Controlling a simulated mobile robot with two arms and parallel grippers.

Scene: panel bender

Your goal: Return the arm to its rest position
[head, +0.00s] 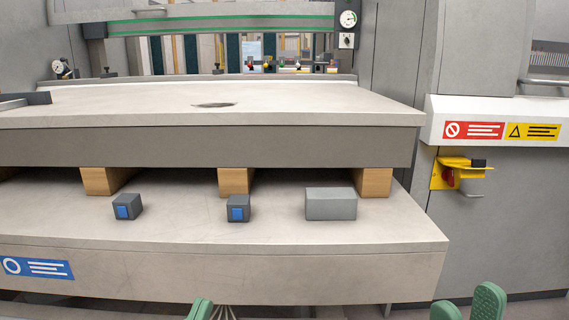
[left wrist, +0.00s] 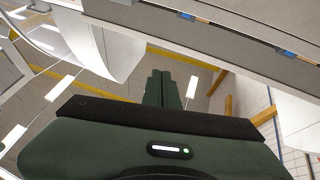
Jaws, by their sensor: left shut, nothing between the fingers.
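My left gripper (head: 200,308) shows only as a green fingertip at the bottom edge of the head view, in front of the machine's lower shelf. In the left wrist view its two dark green fingers (left wrist: 163,90) lie side by side, shut, with nothing between them. My right gripper (head: 467,304) shows at the bottom right of the head view as two green fingertips with a gap between them, open and empty. Both grippers are low and apart from the machine's parts in the head view. The arms themselves are mostly hidden.
The lower shelf (head: 270,265) carries two small dark blocks with blue faces (head: 128,207) (head: 238,208) and a grey box (head: 331,204). Wooden spacers (head: 236,181) stand under the thick upper slab (head: 200,147).

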